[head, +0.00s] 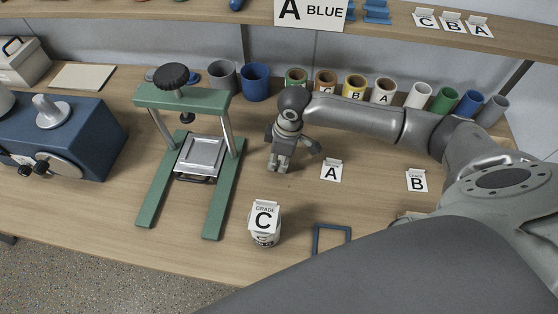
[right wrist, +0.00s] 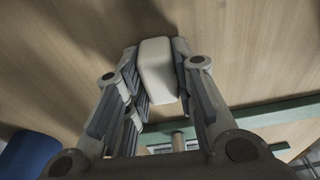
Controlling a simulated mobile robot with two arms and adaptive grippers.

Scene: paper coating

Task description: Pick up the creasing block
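The creasing block (right wrist: 157,72) is a small, pale, rounded block in the right wrist view. It sits between the two fingers of my right gripper (right wrist: 155,62), with the finger pads against both its sides. In the head view my right gripper (head: 279,164) points down at the table, just right of the green press; its fingers mostly hide the block there. I cannot tell whether the block touches the table or is slightly raised. My left gripper is not in view.
The green press (head: 222,190) stands close on the left. A grade C card (head: 264,216) on a cup, an A card (head: 331,171), a B card (head: 416,181) and a blue frame (head: 332,228) are nearby. Several coloured cups line the back, including a blue one (head: 255,82).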

